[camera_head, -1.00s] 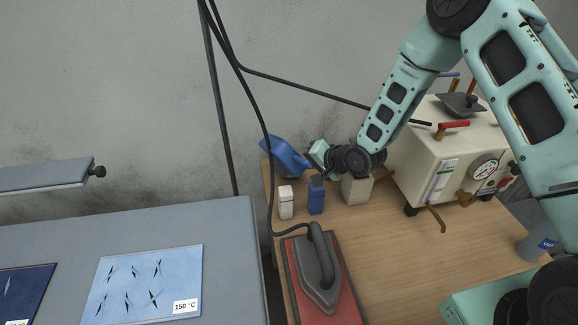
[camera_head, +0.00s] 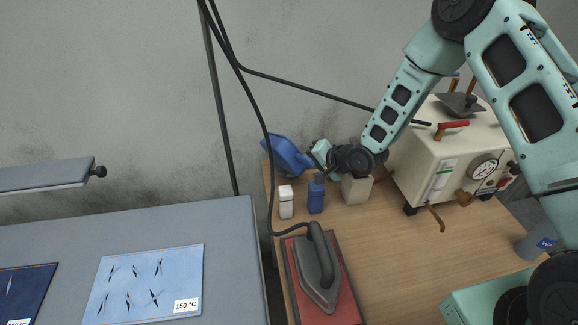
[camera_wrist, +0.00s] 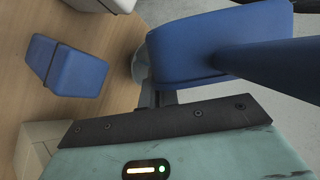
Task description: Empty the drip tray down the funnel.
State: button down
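In the wrist view a dark gripper edge (camera_wrist: 160,122) lies just below the blue body. The fingertips are mostly hidden, so I cannot tell whether they hold anything. I cannot make out the drip tray for certain.
A blue container (camera_head: 316,198), a white container (camera_head: 286,202) and a beige block (camera_head: 357,190) stand close below my gripper. An iron (camera_head: 316,270) rests on a red mat in front. A beige boiler (camera_head: 440,160) with a gauge stands at right.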

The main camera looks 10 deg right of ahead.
jog(key=shift+w+d+f+m+y+p, duration=0.2)
jog(key=shift+d+f+m+y+p, duration=0.1)
jog(key=shift+d+f+m+y, duration=0.15)
dwell(1.3)
jog(key=shift+a, duration=0.15)
